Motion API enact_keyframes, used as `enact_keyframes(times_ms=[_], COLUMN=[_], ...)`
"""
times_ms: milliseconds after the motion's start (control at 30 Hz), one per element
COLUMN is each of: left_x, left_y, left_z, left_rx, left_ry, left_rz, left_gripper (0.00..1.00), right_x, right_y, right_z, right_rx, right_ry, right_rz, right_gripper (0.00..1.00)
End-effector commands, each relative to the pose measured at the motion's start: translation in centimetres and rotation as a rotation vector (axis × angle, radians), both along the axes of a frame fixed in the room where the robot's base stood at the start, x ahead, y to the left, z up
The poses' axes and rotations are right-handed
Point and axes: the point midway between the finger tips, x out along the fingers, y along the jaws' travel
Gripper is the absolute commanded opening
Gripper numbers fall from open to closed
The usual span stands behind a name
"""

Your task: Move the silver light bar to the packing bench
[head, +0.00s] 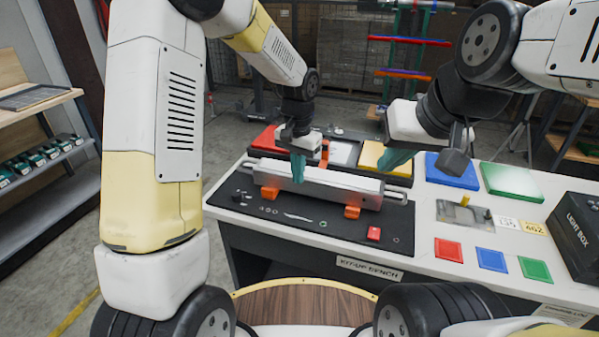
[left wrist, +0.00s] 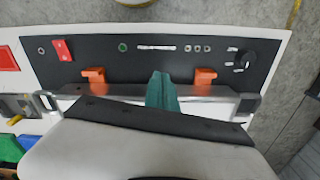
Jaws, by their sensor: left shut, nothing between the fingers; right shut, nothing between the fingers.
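The silver light bar (head: 335,186) lies across two orange cradles on a black mat (head: 285,218) on the kit-up bench. It has a loop handle at each end. In the left wrist view the bar (left wrist: 120,90) and both handles show, partly hidden by my wrist. My left gripper (head: 298,168), with teal fingers, is shut and points down at the bar left of its middle. Whether it touches the bar I cannot tell. No bench marked as the packing bench is recognisable.
The kit-up bench (head: 420,262) also carries coloured panels, a red switch (head: 374,233) on the mat and a black light box (head: 577,235) at the right. Wooden shelving (head: 30,100) stands at the left. Grey floor is open between shelving and bench.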

Motion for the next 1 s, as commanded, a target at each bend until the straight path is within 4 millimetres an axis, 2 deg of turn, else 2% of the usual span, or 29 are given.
enact_keyframes(times_ms=[100, 300, 667, 867, 1000], left_x=[0.1, 0.0, 0.0, -0.5, -2.0], left_y=[-0.1, 0.0, 0.0, 0.7, 2.4], left_z=[2.2, 4.4, 4.8, 6.0, 8.7], left_rx=[-0.003, -0.001, 0.000, -0.008, -0.031], left_ry=[-0.004, -0.002, 0.001, -0.018, -0.067], left_rz=[0.000, 0.000, -0.001, 0.017, 0.060], left_gripper=[0.00, 0.00, 0.00, 0.00, 0.00], right_x=[0.0, 0.0, 0.0, 0.9, 3.1], right_y=[0.0, 0.0, 0.0, 0.0, -0.1], right_z=[0.0, 0.0, 0.0, -0.1, -0.6], right_rx=[0.000, 0.000, 0.000, 0.033, 0.114], right_ry=[0.000, 0.000, 0.000, 0.034, 0.122], right_rz=[0.000, 0.000, 0.000, -0.051, -0.200], right_gripper=[0.00, 0.00, 0.02, 0.41, 0.69])
